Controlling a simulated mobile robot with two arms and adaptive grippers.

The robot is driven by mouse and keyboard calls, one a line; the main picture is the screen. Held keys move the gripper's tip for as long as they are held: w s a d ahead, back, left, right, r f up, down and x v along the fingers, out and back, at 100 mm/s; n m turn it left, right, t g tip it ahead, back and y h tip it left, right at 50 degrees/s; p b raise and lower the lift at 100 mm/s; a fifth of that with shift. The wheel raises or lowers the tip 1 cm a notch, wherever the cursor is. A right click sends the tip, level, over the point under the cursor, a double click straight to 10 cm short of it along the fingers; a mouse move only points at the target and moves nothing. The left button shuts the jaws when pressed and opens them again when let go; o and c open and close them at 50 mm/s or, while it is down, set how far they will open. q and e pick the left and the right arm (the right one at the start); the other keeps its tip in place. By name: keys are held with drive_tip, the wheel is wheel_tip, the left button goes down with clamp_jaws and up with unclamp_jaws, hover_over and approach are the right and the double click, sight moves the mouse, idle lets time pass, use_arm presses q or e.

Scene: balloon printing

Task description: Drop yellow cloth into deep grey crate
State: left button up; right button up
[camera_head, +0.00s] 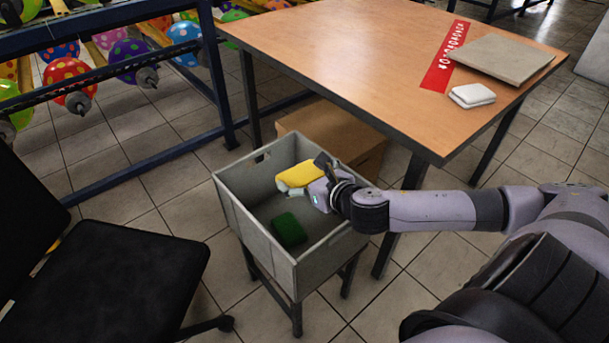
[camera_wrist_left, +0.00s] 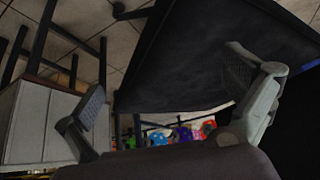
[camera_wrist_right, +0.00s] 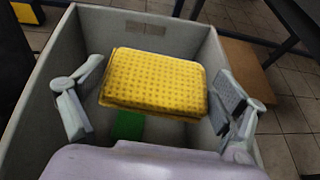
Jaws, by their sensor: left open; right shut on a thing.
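My right gripper (camera_head: 322,182) is shut on the folded yellow cloth (camera_head: 296,176) and holds it over the inside of the deep grey crate (camera_head: 256,229). In the right wrist view the yellow cloth (camera_wrist_right: 155,83) is between the two fingers, with the crate wall (camera_wrist_right: 92,32) around it. A green cloth (camera_head: 289,230) lies on the crate floor below; part of it (camera_wrist_right: 129,125) shows under the yellow cloth. My left gripper (camera_wrist_left: 168,84) is open and empty in the left wrist view; it is out of the head view.
The crate stands on a dark-legged stand beside a wooden table (camera_head: 370,60). The table bears a folded white cloth (camera_head: 472,95), a grey board (camera_head: 502,58) and a red strip (camera_head: 441,70). A cardboard box (camera_head: 345,132) is behind the crate; a black chair (camera_head: 125,270) stands left.

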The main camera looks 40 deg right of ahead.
wheel_tip(320, 180, down, 2)
drive_tip(key=shift+b, duration=1)
use_arm(q)
drive_tip(key=w+d+r+t+h, duration=0.2)
drive_tip(key=w+d+r+t, duration=0.1)
drive_tip(key=w+r+t, duration=0.4)
drive_tip(key=shift+w+d+r, duration=0.35)
drive_tip(key=shift+w+r, duration=0.05)
drive_tip(key=shift+w, duration=0.8)
use_arm(e)
drive_tip(key=shift+f, duration=0.1)
drive_tip(key=o, duration=0.8)
drive_tip(key=shift+s, duration=0.15)
drive_tip(key=v, duration=0.7)
drive_tip(key=shift+s, duration=0.15)
